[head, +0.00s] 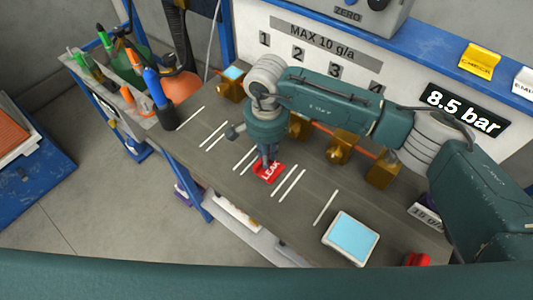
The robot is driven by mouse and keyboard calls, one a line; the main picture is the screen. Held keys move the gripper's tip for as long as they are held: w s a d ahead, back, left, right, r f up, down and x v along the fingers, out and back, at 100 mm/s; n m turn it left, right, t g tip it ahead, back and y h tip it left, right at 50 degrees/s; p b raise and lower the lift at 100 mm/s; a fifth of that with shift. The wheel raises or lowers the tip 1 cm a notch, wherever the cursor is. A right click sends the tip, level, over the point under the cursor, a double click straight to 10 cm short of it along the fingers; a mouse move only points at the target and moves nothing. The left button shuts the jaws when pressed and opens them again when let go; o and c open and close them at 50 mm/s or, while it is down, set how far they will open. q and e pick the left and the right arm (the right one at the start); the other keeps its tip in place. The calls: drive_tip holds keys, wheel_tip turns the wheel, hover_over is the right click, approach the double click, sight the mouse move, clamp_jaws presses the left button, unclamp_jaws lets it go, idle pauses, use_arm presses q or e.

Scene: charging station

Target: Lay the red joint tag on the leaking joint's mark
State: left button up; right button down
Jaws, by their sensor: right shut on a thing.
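The red joint tag (270,174), lettered LEAK, is at the middle of the grey bench top (300,213). My right gripper (268,161) points down over the tag and is shut on it. I cannot tell whether the tag touches the bench. White line marks lie on either side of it, a group to its left (245,158) and a pair to its right (288,183). Brass joints (341,147) stand along a pipe behind; my right arm partly hides them. I cannot tell which joint leaks. My left gripper is not in view.
A bin of tools (120,83) is at the left.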

drive_tip(key=c, duration=1.6)
unclamp_jaws()
drive_tip(key=shift+f, duration=0.1)
drive_tip(key=shift+c, duration=0.2)
wheel_tip(320, 180, up, 12)
drive_tip(key=b, duration=0.3)
drive_tip(key=shift+r, duration=0.2)
drive_tip(key=shift+s+f, duration=0.1)
